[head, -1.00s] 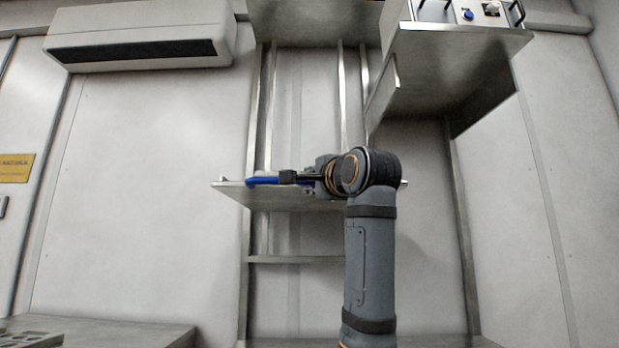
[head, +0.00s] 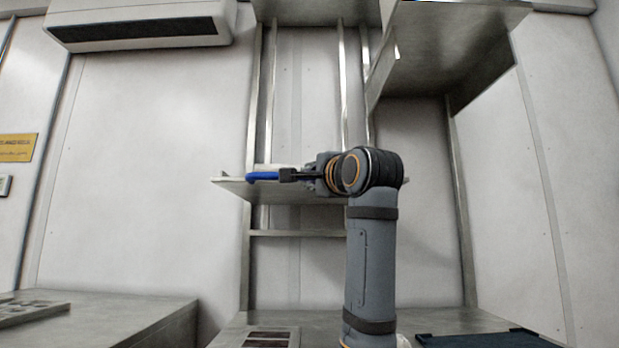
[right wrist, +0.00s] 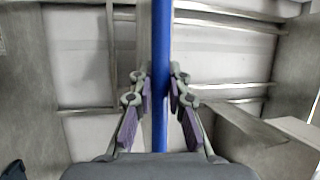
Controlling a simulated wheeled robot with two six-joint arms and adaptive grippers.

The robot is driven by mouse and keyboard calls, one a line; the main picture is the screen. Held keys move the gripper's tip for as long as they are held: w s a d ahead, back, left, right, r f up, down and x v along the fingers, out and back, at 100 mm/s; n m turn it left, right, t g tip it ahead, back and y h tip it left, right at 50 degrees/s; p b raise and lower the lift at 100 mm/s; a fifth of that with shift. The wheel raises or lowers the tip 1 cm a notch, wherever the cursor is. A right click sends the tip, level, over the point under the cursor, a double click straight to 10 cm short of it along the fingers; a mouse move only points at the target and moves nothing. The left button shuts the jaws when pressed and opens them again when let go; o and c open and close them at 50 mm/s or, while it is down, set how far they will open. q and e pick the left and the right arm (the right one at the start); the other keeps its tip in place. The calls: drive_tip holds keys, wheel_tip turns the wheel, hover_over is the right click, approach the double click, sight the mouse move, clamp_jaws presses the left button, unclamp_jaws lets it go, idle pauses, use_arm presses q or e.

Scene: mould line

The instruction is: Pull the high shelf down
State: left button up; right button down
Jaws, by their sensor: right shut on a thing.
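The high shelf (head: 290,192) is a thin metal board on upright rails (head: 344,90) in the middle of the head view. A blue handle bar (head: 263,176) runs along its front edge. My right gripper (head: 287,175) is shut on this bar. In the right wrist view the blue bar (right wrist: 160,60) passes between the fingers of my right gripper (right wrist: 159,85), and the shelf's edge runs beside it. Part of the shelf's right side is hidden behind my right arm. A pale item lies on the shelf behind the bar. My left gripper is not in view.
A crossbar (head: 298,233) spans the rails a little below the shelf. A metal cabinet (head: 450,50) hangs at upper right. Below are a worktop with a dark-slotted plate (head: 270,338), a dark blue mat (head: 485,340) and a left bench (head: 130,315).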

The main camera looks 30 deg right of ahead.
drive_tip(key=shift+w+f, duration=0.15)
drive_tip(key=shift+f, duration=0.3)
drive_tip(key=c, duration=1.4)
unclamp_jaws()
drive_tip(key=shift+o, duration=0.5)
drive_tip(key=shift+r, duration=0.1)
drive_tip(key=shift+r, duration=0.1)
drive_tip(key=shift+s, duration=0.45)
drive_tip(key=v, duration=1.1)
drive_tip(key=shift+s, duration=0.1)
